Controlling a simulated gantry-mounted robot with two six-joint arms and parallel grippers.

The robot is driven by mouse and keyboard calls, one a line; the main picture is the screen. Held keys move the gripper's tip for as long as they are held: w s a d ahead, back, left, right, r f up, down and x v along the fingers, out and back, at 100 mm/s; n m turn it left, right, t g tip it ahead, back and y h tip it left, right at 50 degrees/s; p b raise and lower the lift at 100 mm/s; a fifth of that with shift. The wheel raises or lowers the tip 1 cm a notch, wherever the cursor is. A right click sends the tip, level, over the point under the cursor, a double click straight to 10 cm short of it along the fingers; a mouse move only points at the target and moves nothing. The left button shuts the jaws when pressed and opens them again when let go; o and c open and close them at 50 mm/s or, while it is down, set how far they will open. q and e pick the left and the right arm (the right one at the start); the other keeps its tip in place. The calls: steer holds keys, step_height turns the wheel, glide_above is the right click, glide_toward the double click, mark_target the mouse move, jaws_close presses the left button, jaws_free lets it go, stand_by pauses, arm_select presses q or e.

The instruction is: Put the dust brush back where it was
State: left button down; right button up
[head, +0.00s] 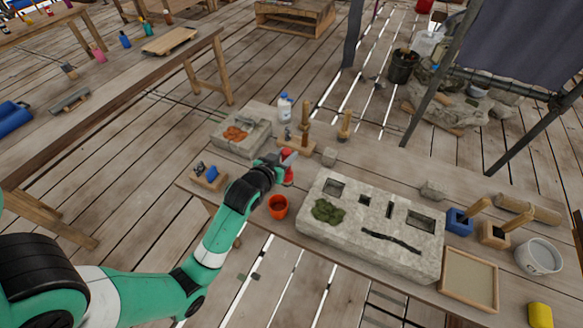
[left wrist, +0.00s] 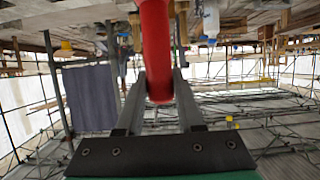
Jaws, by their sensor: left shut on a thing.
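My left gripper (head: 283,162) is shut on a smooth red rounded thing (head: 289,175), held above the bench near the orange cup (head: 277,206). In the left wrist view the red thing (left wrist: 155,50) stands between the two fingers (left wrist: 157,92). It looks like a handle. No bristles show, so I cannot tell for sure that it is the dust brush. My right gripper is not in view.
A grey stone block (head: 375,262) with slots and green moss fills the bench's middle right. A stone tray (head: 240,135) with orange bits, wooden-handled tools (head: 305,125) and a white bottle (head: 285,107) stand behind the gripper. A blue-topped tool block (head: 209,175) lies left.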

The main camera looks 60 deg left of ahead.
arm_select(q)
steer(key=w+a+f+b, duration=0.4)
steer(key=w+a+f, duration=0.1)
steer(key=f, duration=0.5)
steer(key=shift+a+f, duration=0.2)
steer(key=shift+a, duration=0.5)
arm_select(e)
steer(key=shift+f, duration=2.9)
arm_select(q)
steer(key=shift+f, duration=0.25)
steer(key=c, duration=0.5)
jaws_free()
steer(key=shift+c, duration=0.2)
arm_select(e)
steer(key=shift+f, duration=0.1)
